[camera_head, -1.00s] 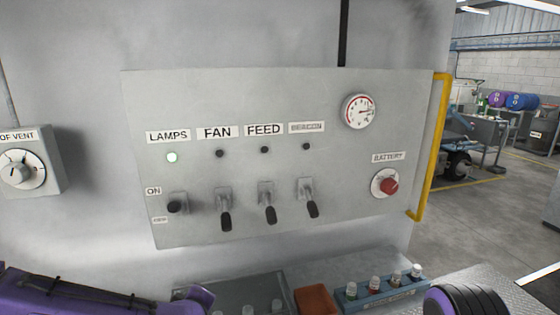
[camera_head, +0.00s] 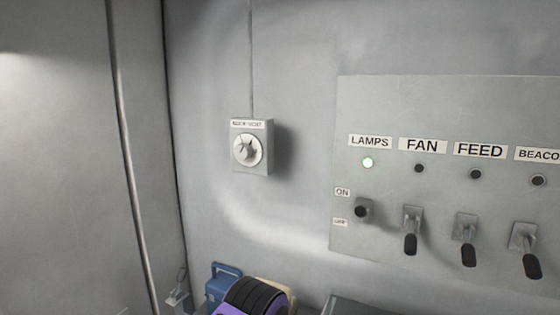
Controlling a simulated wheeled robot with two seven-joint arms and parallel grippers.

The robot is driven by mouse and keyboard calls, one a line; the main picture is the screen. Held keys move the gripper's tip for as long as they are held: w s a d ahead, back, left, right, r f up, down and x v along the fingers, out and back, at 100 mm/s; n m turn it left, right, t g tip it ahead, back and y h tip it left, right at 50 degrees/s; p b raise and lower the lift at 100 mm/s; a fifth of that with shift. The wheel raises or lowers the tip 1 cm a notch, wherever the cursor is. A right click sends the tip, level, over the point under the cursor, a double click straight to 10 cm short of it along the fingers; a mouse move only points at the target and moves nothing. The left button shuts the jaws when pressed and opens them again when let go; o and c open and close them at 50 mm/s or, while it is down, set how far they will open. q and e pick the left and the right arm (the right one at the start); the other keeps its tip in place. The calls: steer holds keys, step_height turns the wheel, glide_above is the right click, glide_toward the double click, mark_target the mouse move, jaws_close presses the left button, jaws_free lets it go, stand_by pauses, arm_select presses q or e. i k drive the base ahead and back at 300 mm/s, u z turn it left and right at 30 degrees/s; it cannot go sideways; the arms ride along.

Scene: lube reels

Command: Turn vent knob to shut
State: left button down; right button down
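I cannot read the knob's setting. A purple and black piece of my own arm shows at the bottom, below the box and apart from it. No gripper fingers show in the head view.
A grey switch panel (camera_head: 390,100) is on the wall at the right, with a lit green LAMPS light (camera_head: 368,163) and several levers. A vertical pipe (camera_head: 130,170) runs down the left wall. A blue container (camera_head: 220,280) stands at the bottom. The wall around the vent box is clear.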

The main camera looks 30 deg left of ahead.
mark_target(243, 152)
steer(key=u, duration=1.3)
steer(key=k, duration=0.2)
steer(key=z, duration=0.8)
steer(key=i, duration=0.15)
steer(key=u, duration=0.4)
